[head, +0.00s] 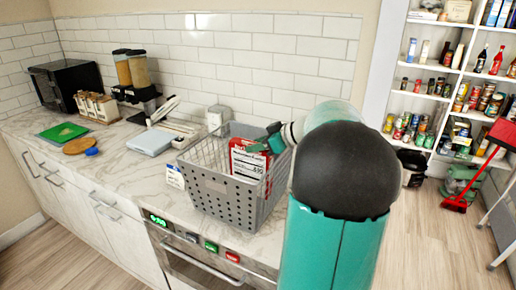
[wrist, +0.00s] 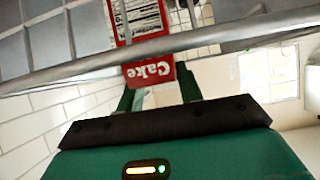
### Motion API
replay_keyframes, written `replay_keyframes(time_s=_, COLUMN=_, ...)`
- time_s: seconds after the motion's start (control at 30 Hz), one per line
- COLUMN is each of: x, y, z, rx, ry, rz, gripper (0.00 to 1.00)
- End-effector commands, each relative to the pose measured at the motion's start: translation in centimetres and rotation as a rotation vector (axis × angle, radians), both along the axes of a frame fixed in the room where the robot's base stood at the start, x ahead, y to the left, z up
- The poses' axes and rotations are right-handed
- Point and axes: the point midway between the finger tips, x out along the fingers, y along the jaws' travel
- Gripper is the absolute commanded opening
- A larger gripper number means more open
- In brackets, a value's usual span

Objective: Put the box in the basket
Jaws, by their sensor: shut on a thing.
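The red and white box (head: 249,161) is upright within the opening of the grey basket (head: 226,200), which stands on the counter. Its lower end seems hidden behind the basket's front wall, so I cannot tell whether it touches the bottom. My gripper (head: 270,141) is shut on the box's upper part, at the basket's right side. In the wrist view the box (wrist: 147,72), with "Cake" lettering, sits between the fingers of my gripper (wrist: 158,88). The basket's rim (wrist: 190,42) crosses that view.
Behind are a pale blue scale-like item (head: 151,141) and a grey canister (head: 218,118). Cutting boards (head: 64,132) lie far left. Stocked shelves (head: 440,95) stand at right.

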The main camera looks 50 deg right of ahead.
Motion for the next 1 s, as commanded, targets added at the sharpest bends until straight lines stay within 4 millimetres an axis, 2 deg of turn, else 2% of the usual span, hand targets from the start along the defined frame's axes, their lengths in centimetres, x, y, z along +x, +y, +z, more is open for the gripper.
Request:
replay_keyframes(time_s=0.1, x=0.0, y=0.0, z=-1.0, rx=0.0, ry=-0.002, rz=-0.002, gripper=0.0)
replay_keyframes(time_s=0.9, x=0.0, y=0.0, z=-2.3, rx=-0.001, ry=-0.001, rz=0.0, gripper=0.0)
replay_keyframes(time_s=0.93, x=0.0, y=0.0, z=-2.4, rx=0.0, ry=0.0, rz=0.0, gripper=0.38)
replay_keyframes(time_s=1.0, x=0.0, y=0.0, z=-2.4, rx=0.0, ry=0.0, rz=-0.001, gripper=0.52)
